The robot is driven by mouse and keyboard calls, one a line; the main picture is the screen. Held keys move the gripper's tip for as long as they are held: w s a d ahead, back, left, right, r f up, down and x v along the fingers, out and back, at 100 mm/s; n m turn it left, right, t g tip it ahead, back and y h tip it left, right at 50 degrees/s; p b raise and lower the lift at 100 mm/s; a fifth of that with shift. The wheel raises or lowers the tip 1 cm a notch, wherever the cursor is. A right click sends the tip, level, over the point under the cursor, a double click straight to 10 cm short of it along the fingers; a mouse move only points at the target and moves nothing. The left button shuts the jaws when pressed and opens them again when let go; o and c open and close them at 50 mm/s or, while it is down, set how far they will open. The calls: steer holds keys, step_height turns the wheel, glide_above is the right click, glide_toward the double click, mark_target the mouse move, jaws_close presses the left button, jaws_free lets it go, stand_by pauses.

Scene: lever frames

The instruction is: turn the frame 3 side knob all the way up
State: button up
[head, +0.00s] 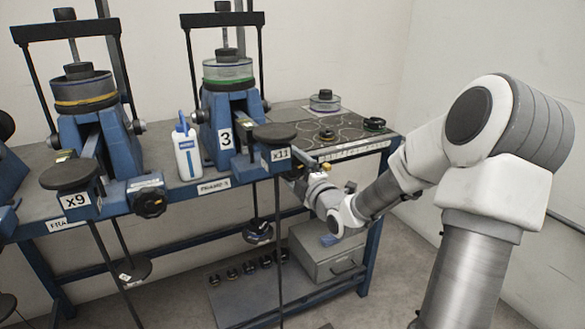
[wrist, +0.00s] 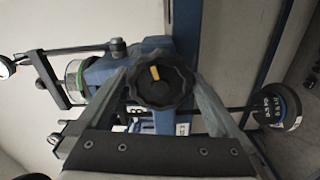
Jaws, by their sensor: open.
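Frame 3 (head: 225,138) is a blue lever frame with a "3" plate and an "x11" tag, at the middle of the bench in the head view. Its side knob (wrist: 160,92) is black and lobed with a yellow mark, seen face-on in the wrist view. The mark sits near the knob's middle, toward the picture's top. My gripper (wrist: 163,78) is open, with one finger on each side of the knob. I cannot tell whether the fingers touch it. In the head view my gripper (head: 300,178) is at the right of frame 3 and largely hides the knob.
A neighbouring frame tagged "x9" (head: 75,201) with its own black knob (head: 150,204) stands to the left. A white-and-blue bottle (head: 187,150) stands between the frames. A hanging weight (wrist: 278,107) is at the right in the wrist view. A grey box (head: 325,250) sits on the lower shelf.

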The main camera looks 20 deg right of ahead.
steer(key=s, duration=0.5)
steer(key=shift+s+d, duration=0.1)
steer(key=shift+s, duration=0.25)
steer(key=shift+d, duration=0.1)
